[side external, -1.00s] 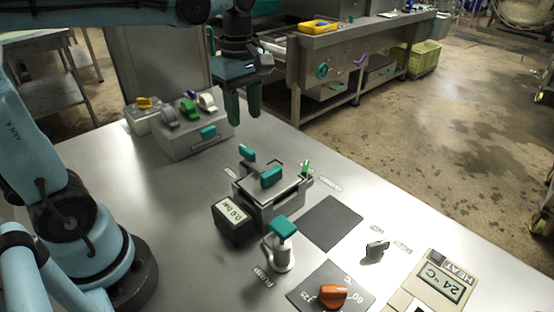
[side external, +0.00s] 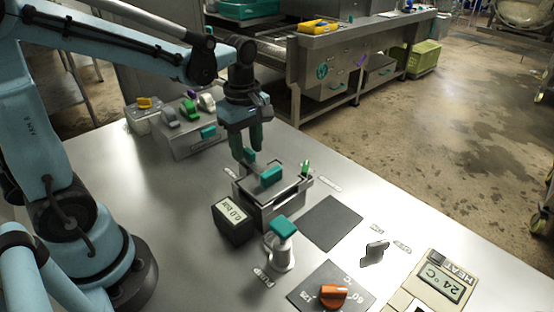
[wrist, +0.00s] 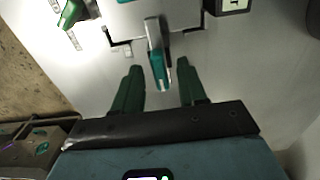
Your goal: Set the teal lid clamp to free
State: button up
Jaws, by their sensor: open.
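The teal lid clamp (side external: 249,156) is a small lever at the back edge of the grey autoclave box (side external: 265,205). In the wrist view the clamp (wrist: 158,65) is a grey arm with a teal tip pointing down the picture. My gripper (side external: 248,151) is just above and behind it, pointing down. In the wrist view my gripper (wrist: 159,70) is open, with the clamp's teal end between the two green fingers and a gap on both sides. A teal handle (side external: 271,176) is on the box's lid. The clamp is partly hidden by the fingers in the side view.
A green lever (side external: 305,167) stands at the box's right side. The 0.0 bar gauge (side external: 234,220) and teal-topped pump (side external: 282,240) are in front. A block with several levers (side external: 188,128) is at the back left. A dark mat (side external: 331,222) lies to the right.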

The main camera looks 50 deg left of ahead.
grip_shut()
jog(key=shift+m, duration=0.4)
jog(key=m, duration=0.3)
jog(key=shift+m, duration=0.3)
jog(key=m, duration=0.4)
jog(key=shift+m, duration=0.3)
jog(key=m, duration=0.4)
jog(key=shift+m, duration=2.5)
